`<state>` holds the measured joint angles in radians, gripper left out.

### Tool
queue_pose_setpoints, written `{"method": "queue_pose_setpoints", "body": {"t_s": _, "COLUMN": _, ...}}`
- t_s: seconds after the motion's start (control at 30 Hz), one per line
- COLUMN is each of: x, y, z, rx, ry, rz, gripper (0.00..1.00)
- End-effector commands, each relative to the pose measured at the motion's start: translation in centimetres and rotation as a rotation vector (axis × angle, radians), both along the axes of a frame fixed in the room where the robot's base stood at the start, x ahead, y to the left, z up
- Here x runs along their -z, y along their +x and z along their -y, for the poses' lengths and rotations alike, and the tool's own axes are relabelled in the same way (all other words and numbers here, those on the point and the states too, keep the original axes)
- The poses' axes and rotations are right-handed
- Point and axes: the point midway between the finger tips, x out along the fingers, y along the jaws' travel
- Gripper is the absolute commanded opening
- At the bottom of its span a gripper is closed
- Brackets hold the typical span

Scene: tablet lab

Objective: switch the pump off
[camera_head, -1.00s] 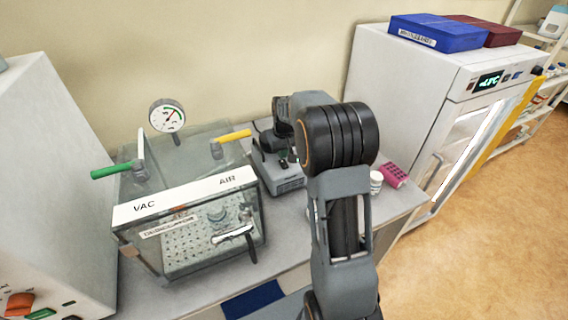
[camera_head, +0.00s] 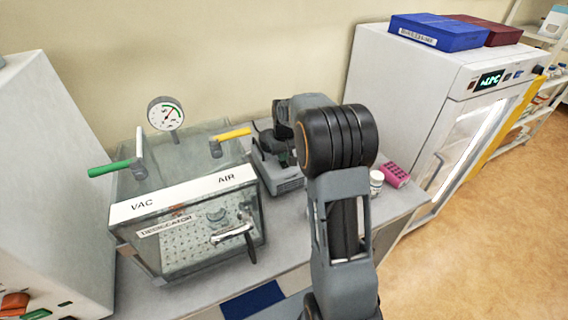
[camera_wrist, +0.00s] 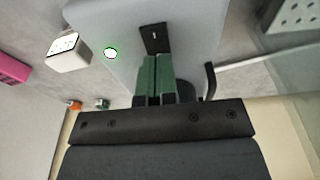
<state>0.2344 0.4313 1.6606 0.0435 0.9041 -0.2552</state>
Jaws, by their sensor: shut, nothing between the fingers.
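The pump is a light grey box with a dark motor on top (camera_head: 280,178), just right of the desiccator in the head view. My arm hides part of it. In the wrist view the pump's pale grey face (camera_wrist: 195,30) fills the top middle. A black switch plate with a small white mark (camera_wrist: 154,31) sits on it, and a green lamp (camera_wrist: 110,53) glows to its left. My gripper (camera_wrist: 157,58) is shut and empty, its green fingertips just below the switch plate in the picture. I cannot tell whether they touch it. The head view does not show the fingertips clearly.
The glass desiccator (camera_head: 140,208) has a green VAC handle (camera_head: 108,168), a yellow AIR handle (camera_head: 233,135) and a gauge (camera_head: 165,113). A white bottle (camera_head: 376,182) and a pink rack (camera_head: 396,176) stand right of my arm. A white cabinet (camera_head: 405,85) is farther right.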

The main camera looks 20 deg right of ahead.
Motion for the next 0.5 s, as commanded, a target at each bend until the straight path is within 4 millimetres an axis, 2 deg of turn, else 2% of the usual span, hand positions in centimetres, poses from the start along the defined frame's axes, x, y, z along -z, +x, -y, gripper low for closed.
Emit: {"method": "queue_pose_setpoints", "body": {"t_s": 0.5, "x": 0.86, "y": -0.01, "z": 0.00, "rx": 0.000, "ry": 0.000, "rz": 0.000, "gripper": 0.00}}
